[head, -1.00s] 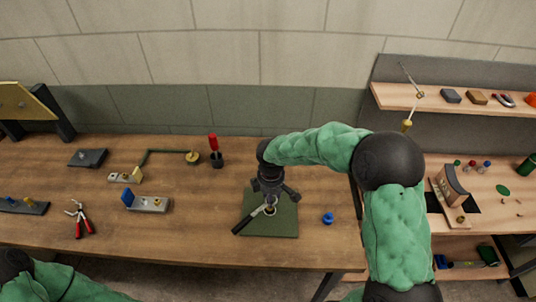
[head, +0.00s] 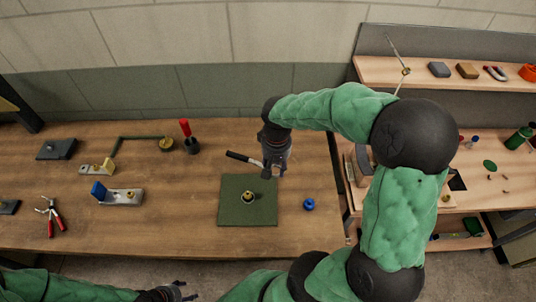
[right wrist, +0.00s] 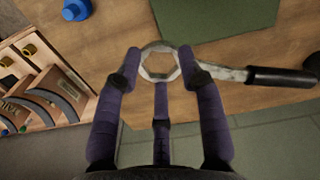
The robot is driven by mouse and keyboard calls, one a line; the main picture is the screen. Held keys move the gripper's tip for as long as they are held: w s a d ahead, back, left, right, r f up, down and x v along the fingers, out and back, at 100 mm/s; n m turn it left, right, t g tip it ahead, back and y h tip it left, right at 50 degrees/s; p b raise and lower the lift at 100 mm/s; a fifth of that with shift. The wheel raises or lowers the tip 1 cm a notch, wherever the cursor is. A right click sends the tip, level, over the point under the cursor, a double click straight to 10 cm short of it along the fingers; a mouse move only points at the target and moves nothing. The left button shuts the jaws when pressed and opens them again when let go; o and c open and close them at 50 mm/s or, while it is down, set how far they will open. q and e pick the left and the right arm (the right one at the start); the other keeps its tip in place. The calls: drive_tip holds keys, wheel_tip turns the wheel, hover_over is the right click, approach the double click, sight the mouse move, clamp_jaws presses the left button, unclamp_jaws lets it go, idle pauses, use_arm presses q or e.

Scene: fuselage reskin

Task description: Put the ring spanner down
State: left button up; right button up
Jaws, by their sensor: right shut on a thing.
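The ring spanner has a black handle (head: 241,157) and a bright metal ring end (right wrist: 146,62). In the head view my right gripper (head: 271,171) is behind the green mat (head: 231,211), near its back right corner. It is shut on the spanner at the ring end, and the handle points left in that view. In the right wrist view the ring sits between the fingertips of the gripper (right wrist: 162,75). I cannot tell whether the spanner touches the bench. My left gripper (head: 180,291) is at the bottom edge, small and partly cut off.
A brass fitting (head: 248,196) stands on the mat. A blue cap (head: 309,204) lies right of it. A red-handled tool in a dark holder (head: 192,145), a blue-ended block (head: 124,198) and red pliers (head: 51,217) are farther left. Bench wood behind the mat is mostly clear.

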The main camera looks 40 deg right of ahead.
drive_tip(key=w+d+f, duration=0.2)
drive_tip(key=d+f, duration=0.1)
drive_tip(key=w+d+f+b, duration=0.1)
drive_tip(key=w+d+f, duration=0.1)
drive_tip(key=w+d, duration=0.1)
drive_tip(key=w+d+f+b, duration=0.1)
drive_tip(key=w+d+f, duration=0.2)
drive_tip(key=shift+d+f, duration=0.1)
drive_tip(key=shift+f, duration=0.25)
drive_tip(key=shift+d+f, duration=0.15)
drive_tip(key=shift+f, duration=0.1)
drive_tip(key=shift+w+d+f+b, duration=0.1)
drive_tip(key=shift+f+b, duration=0.25)
drive_tip(key=shift+f, duration=0.5)
drive_tip(key=shift+w+d+f+b, duration=0.1)
drive_tip(key=shift+f+b, duration=0.2)
drive_tip(key=shift+f, duration=0.55)
drive_tip(key=shift+a, duration=0.1)
drive_tip(key=shift+f, duration=0.2)
drive_tip(key=o, duration=1.2)
drive_tip(key=shift+r, duration=0.1)
